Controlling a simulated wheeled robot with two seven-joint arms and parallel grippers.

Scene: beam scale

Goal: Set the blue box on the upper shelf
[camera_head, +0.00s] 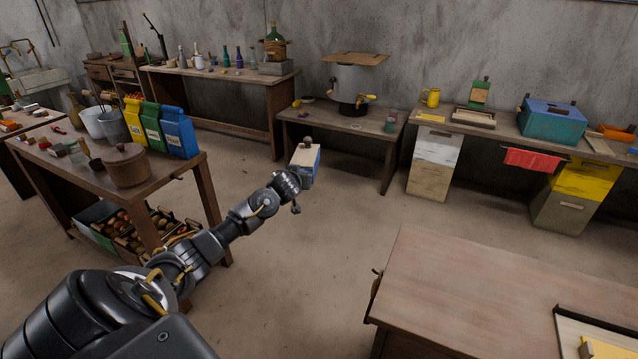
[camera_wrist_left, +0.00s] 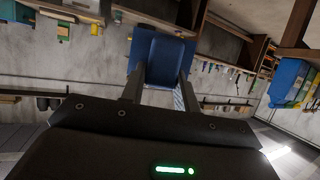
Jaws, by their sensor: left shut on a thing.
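The blue box (camera_head: 309,177) is held out at the end of my left arm, above the open floor in the middle of the head view. It shows a pale top and a blue side there. My left gripper (camera_head: 296,178) is shut on it; the fingers are small and partly hidden in this view. In the left wrist view the blue box (camera_wrist_left: 161,58) sits between the two dark fingers of the left gripper (camera_wrist_left: 158,84), clear of any surface. I cannot make out for certain which surface is the upper shelf. My right gripper is not in view.
A brown table (camera_head: 203,166) at left bears yellow, green and blue bags and a lidded pot (camera_head: 126,166), with crates below. A low table (camera_head: 345,122) with a metal pot stands behind the box. Floor between is clear.

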